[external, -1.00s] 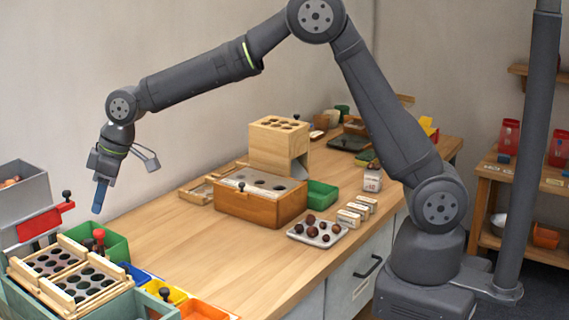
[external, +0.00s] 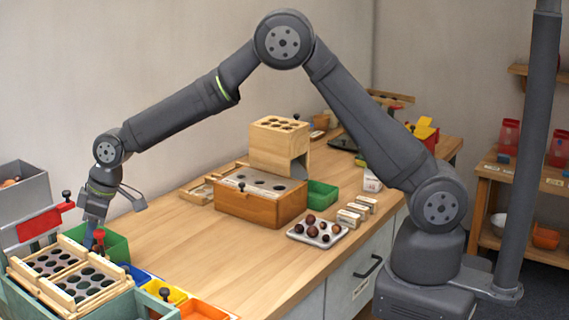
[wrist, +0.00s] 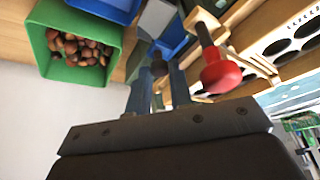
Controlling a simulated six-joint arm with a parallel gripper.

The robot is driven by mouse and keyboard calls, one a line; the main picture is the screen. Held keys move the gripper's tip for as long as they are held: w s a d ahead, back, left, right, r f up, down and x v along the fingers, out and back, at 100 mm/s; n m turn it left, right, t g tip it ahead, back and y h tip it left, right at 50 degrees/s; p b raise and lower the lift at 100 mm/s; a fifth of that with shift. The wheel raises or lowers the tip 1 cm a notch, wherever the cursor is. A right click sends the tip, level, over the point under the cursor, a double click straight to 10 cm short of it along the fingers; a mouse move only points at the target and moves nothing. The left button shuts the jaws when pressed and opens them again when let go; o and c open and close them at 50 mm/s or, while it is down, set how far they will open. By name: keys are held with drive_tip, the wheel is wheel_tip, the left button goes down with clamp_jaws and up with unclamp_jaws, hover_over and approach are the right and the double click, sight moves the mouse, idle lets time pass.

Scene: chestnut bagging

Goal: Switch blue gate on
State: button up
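My gripper (external: 90,240) points down beside the slotted sorting box (external: 80,283), with its blue fingers near the red knob (external: 99,235). In the wrist view the two blue fingers (wrist: 160,88) stand apart, and a black knob (wrist: 158,68) shows in the gap between them. I cannot tell whether the fingers touch it. A blue part (wrist: 182,45) lies just beyond the fingers; I cannot tell whether it is the blue gate. The red knob on its dark rod (wrist: 221,76) is right of the fingers. In the external view the arm partly hides the fingertips.
A green bin (external: 116,246) is beside the sorting box; the wrist view shows a green bin (wrist: 100,72) holding chestnuts. Blue (external: 140,274), yellow (external: 160,290) and orange (external: 203,312) bins line the front. A red panel (external: 38,224) stands at the left.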

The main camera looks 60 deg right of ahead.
clamp_jaws()
drive_tip(key=shift+r, duration=0.8)
drive_tip(key=shift+o, duration=2.2)
unclamp_jaws()
drive_tip(key=shift+r, duration=0.15)
drive_tip(key=v, duration=1.7)
drive_tip(key=x, duration=1.7)
drive_tip(key=shift+f, duration=0.3)
drive_tip(key=shift+r, duration=0.1)
